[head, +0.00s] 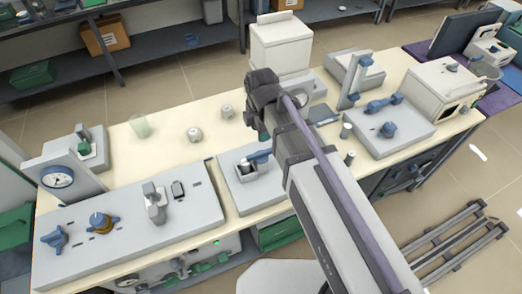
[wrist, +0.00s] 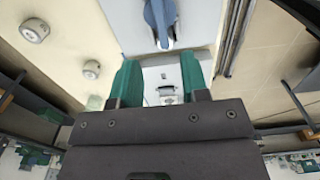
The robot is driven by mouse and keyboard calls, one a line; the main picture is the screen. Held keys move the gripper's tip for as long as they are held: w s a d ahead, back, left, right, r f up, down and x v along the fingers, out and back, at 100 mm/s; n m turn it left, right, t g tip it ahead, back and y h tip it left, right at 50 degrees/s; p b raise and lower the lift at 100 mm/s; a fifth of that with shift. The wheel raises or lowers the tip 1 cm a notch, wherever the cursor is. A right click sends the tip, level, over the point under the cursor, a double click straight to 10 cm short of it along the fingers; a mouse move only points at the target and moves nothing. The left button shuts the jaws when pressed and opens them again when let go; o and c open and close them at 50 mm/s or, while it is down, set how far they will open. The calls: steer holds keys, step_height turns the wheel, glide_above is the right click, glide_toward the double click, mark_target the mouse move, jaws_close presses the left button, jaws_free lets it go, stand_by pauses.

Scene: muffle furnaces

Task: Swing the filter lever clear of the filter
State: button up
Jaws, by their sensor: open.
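My gripper (wrist: 160,78) is open and empty, its two green fingers apart in the wrist view. In the head view only a bit of green fingertip (head: 263,135) shows beneath the dark wrist. A blue lever (head: 259,156) sits on a grey box in the middle of the bench, just below the fingertip in the picture. A blue lever (wrist: 161,18) also shows beyond the fingertips at the top of the wrist view, on a pale grey panel, apart from the fingers. Which part is the filter I cannot tell; my arm hides part of the grey box's right side.
A grey panel (head: 125,228) with knobs fills the bench's left front. White knobs (head: 194,134) and a glass beaker (head: 139,126) stand behind it. A white furnace (head: 280,45) is behind my arm. More blue-handled units (head: 388,129) stand at right. Bare bench lies around the white knobs.

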mark_target(261, 152)
step_height(261, 152, down, 11)
steer(key=b, duration=1)
steer(key=shift+r, duration=0.2)
jaws_close()
